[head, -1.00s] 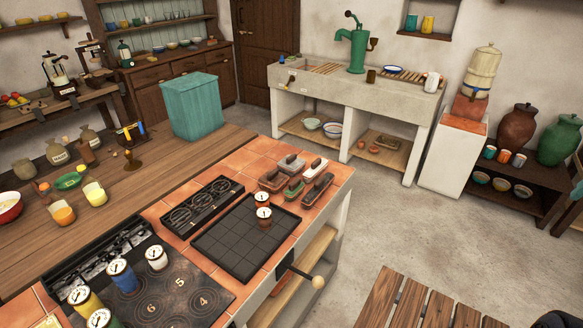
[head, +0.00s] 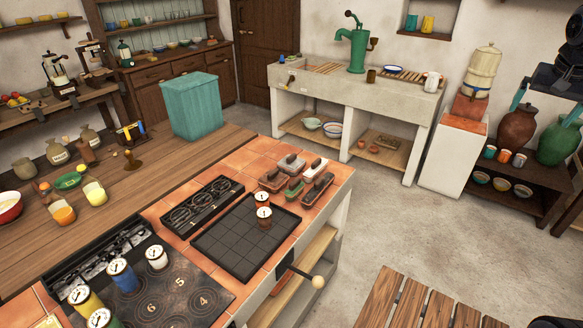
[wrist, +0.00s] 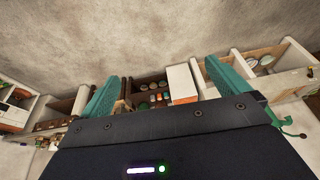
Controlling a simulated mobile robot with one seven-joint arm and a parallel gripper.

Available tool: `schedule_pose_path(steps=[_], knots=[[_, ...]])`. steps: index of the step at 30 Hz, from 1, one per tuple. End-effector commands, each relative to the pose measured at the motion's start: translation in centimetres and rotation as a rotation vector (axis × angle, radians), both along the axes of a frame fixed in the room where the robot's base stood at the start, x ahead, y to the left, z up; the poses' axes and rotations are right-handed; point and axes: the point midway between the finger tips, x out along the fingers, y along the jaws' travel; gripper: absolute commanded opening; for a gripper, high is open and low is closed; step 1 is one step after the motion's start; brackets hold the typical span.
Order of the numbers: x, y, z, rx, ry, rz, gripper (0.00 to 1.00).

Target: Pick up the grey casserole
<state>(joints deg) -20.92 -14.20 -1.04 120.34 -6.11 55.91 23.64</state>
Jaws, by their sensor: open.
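The grey casserole (head: 291,162) appears to be the pale grey lidded dish at the back of a cluster of small dishes on the orange tiled counter in the head view. My gripper (head: 546,107) is at the upper right of the head view, far from the cluster, with its teal fingers spread and nothing between them. In the wrist view my gripper (wrist: 163,72) is also open and empty. That view looks upside down over floor and furniture, and I cannot make out the casserole there.
Similar brown, green and white-lidded dishes crowd the casserole. A dark tray (head: 246,236) with two small pots lies in front of them. A teal bin (head: 195,106) stands on the wooden counter behind. A slatted wooden bench (head: 420,302) is at the lower right. Open floor lies between.

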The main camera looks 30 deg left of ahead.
Motion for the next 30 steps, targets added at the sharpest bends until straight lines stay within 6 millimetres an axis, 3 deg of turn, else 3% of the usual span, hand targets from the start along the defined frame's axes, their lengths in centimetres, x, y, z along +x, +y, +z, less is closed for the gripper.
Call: schedule_pose_path(steps=[6,15,24,30], knots=[[4.9,6.9,-0.5,-0.004,0.016,0.001,1.00],[10.0,17.7,-2.6,-0.011,0.025,-0.005,1.00],[12.5,30.0,-6.5,-0.022,0.024,-0.010,1.00],[12.6,38.6,-10.1,-0.030,0.018,-0.012,1.00]])
